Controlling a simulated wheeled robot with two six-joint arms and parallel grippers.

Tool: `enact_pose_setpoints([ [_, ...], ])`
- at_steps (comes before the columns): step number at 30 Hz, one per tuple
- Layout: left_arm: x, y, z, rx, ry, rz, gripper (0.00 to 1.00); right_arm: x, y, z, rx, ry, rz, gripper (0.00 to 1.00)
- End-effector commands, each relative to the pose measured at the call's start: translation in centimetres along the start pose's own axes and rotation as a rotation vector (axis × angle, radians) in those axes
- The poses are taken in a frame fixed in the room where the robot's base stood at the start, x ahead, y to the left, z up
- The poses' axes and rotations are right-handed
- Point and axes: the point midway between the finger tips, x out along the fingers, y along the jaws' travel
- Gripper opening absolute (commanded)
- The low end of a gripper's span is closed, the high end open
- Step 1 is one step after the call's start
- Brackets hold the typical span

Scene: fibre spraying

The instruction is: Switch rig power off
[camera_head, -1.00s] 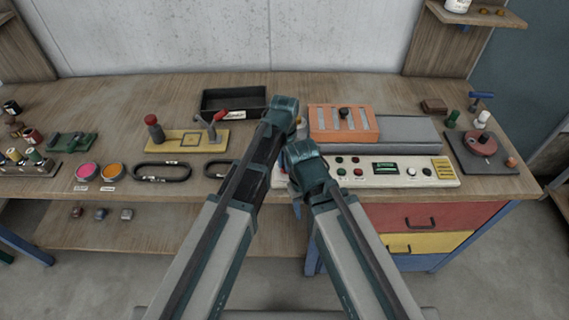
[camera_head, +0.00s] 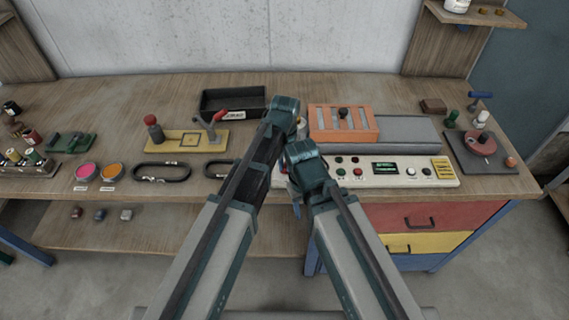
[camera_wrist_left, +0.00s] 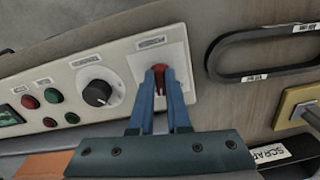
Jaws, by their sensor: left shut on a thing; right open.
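The rig control panel (camera_head: 405,173) is a pale box with buttons, a small screen and knobs at the front of the bench, in front of the grey conveyor-like block. In the left wrist view, a red switch lever (camera_wrist_left: 158,69) stands on a white plate at the end of the panel (camera_wrist_left: 70,75). My left gripper (camera_wrist_left: 162,88) is shut on this red lever, its blue fingers on either side of it. In the head view, my left gripper (camera_head: 284,108) hides its fingertips and the switch behind the arms.
An orange slotted box (camera_head: 342,123) sits on the grey block (camera_head: 410,134) behind the panel. A black tray (camera_head: 232,104), a yellow-based fixture (camera_head: 188,141) and black oval rings (camera_head: 162,172) lie left of my arms. A round-plated device (camera_head: 481,146) stands at the right.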

Motion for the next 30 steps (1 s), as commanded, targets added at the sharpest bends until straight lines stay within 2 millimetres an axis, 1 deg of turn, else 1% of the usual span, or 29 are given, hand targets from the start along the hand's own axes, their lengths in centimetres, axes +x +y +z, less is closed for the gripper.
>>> enact_pose_setpoints([
  [9,0.01,0.22,-0.02,-0.299,0.000,0.000,0.00,0.01,0.00,0.00,0.000,0.000,0.000,0.50],
  [18,0.01,0.38,-0.09,-0.549,0.000,0.000,0.00,0.01,0.00,0.00,0.000,0.000,0.000,0.50],
  [24,0.01,0.45,-0.14,-0.669,0.000,0.000,0.00,0.01,0.00,0.00,0.000,0.000,0.000,0.50],
  [30,0.01,0.48,-0.17,-0.745,0.000,0.000,0.00,0.01,0.00,0.00,0.000,0.000,0.000,0.50],
])
